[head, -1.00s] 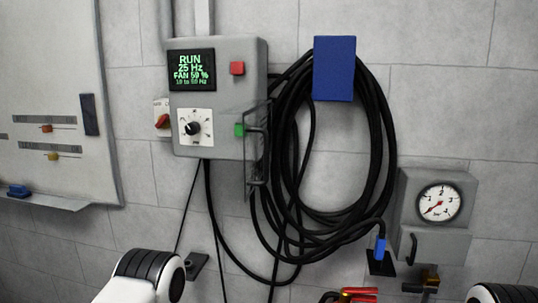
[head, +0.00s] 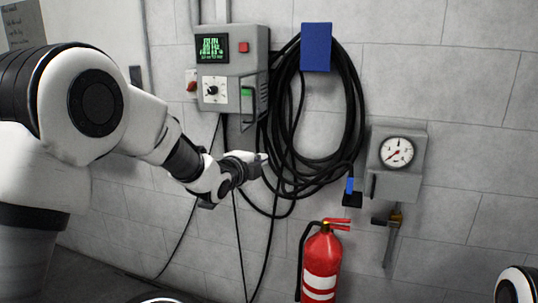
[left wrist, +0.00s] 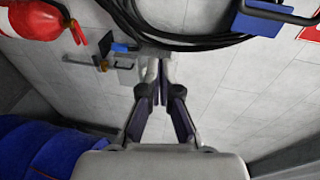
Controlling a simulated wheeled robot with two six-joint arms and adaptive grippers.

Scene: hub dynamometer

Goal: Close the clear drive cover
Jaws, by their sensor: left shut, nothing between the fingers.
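The grey drive box (head: 218,109) hangs on the wall, with a lit screen (head: 212,47), a dial (head: 214,90), a red button (head: 244,47) and a green button (head: 247,92). The clear drive cover (head: 249,116) stands swung out at the box's lower right and shows as a thin see-through panel with a dark handle. My left gripper (head: 264,159) is below and slightly right of the cover, apart from it in the picture. In the left wrist view my left gripper (left wrist: 161,92) is shut and empty. My right gripper is not in view.
A coiled black hose (head: 353,110) hangs from a blue bracket (head: 316,47), close right of the cover. Black cables run down below the box. A gauge box (head: 378,186) and a red fire extinguisher (head: 320,265) are farther right.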

